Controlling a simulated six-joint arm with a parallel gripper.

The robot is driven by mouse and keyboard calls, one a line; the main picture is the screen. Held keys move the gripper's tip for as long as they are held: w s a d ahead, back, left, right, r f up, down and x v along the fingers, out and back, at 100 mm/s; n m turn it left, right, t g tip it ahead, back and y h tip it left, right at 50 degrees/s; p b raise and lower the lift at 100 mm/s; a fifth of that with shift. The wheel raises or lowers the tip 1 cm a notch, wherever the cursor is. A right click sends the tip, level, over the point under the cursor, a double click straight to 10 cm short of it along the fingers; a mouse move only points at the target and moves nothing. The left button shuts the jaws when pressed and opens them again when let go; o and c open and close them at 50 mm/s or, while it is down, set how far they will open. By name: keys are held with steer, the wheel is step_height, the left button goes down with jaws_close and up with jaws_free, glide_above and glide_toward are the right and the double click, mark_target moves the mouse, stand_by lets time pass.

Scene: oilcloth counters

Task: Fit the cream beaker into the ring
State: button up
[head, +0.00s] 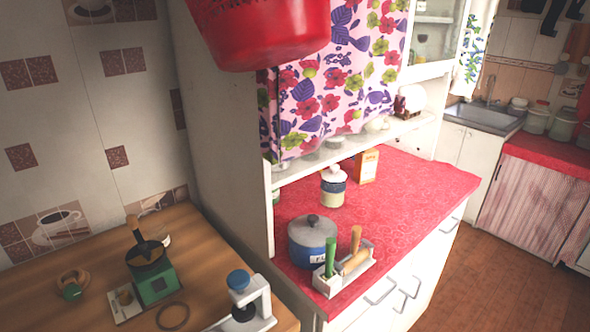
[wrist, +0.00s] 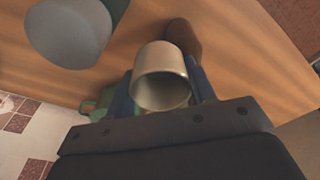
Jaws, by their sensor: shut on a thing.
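The cream beaker (wrist: 160,60) is between the fingers of my gripper (wrist: 163,76) in the wrist view, with its round open mouth toward the camera. The blue fingers press on its two sides, so the gripper is shut on it. A thin dark brown ring (head: 158,317) lies flat on the wooden counter near the front in the head view. Nothing shows inside it. I cannot make out the beaker in the head view. The wrist view does not clearly show the ring, and the beaker's height over the counter cannot be told.
A green grinder (head: 157,287) with a dark top stands behind the ring on the wooden counter (head: 205,262). A small green and brown item (head: 72,290) lies left. The red-topped counter (head: 400,205) at right holds a blue pot (head: 308,240) and a caddy (head: 330,288).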

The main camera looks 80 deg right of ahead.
steer(key=shift+d, duration=0.1)
steer(key=s+d+f+m, duration=0.2)
steer(key=d+m, duration=0.1)
steer(key=d, duration=0.7)
steer(key=s+d+f+m, duration=0.1)
steer(key=d+m, duration=0.3)
steer(key=d, duration=0.7)
steer(key=m+g+h, duration=0.1)
steer(key=m, duration=0.7)
glide_above(173, 315)
step_height(173, 315, down, 6)
steer(key=f, duration=0.9)
steer(key=shift+s+a+f, duration=0.1)
steer(key=shift+s+a, duration=0.05)
steer(key=shift+a, duration=0.05)
steer(key=shift+f, duration=0.15)
